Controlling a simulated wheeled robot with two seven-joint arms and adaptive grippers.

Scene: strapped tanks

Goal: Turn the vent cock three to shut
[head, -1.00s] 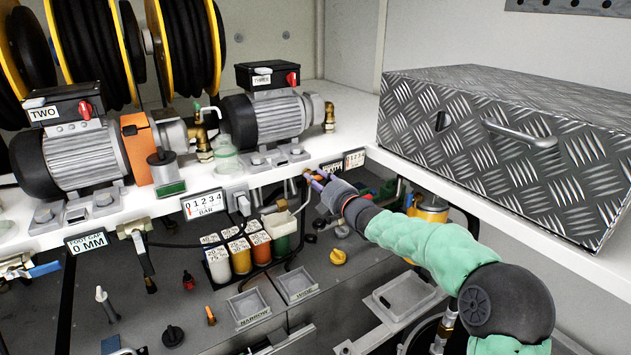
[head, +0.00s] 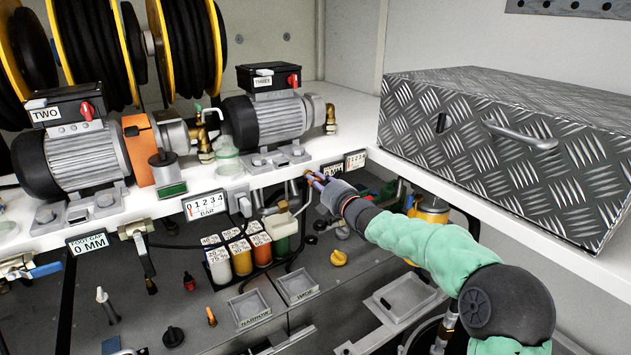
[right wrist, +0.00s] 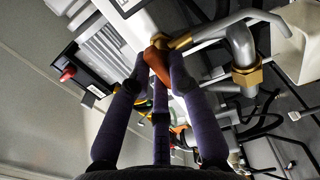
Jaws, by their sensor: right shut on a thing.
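The vent cock by pump three shows in the right wrist view as an orange handle (right wrist: 157,64) on a brass fitting. My right gripper (right wrist: 155,75) has its purple fingers around that handle and is shut on it. In the head view my right gripper (head: 314,178) reaches in from the right, under the front edge of the white shelf below pump three (head: 266,118). There its fingers cover most of the cock, so the handle's angle is hard to read. My left gripper is not in view.
A diamond-plate box (head: 500,135) stands on the shelf to the right of my arm. Below are a rack of coloured bottles (head: 240,255), small trays (head: 250,307) and loose knobs.

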